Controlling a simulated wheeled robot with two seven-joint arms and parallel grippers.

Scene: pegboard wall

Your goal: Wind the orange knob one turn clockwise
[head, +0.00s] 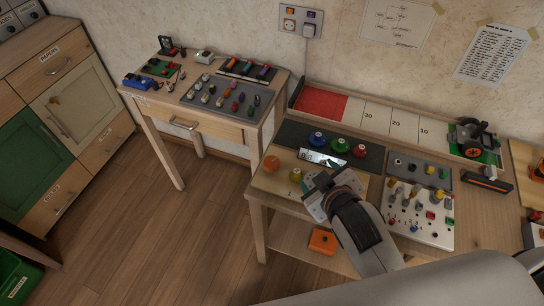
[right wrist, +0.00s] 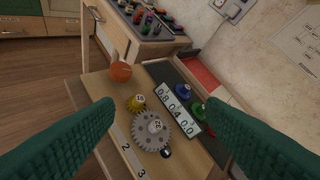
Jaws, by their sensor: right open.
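My left gripper is not in view.
A number display (head: 321,158) and blue, green and red knobs (head: 341,145) lie behind the gears. A white peg panel (head: 420,215) stands to the right. An orange box (head: 322,241) sits on the lower shelf. Open floor lies left of the bench.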

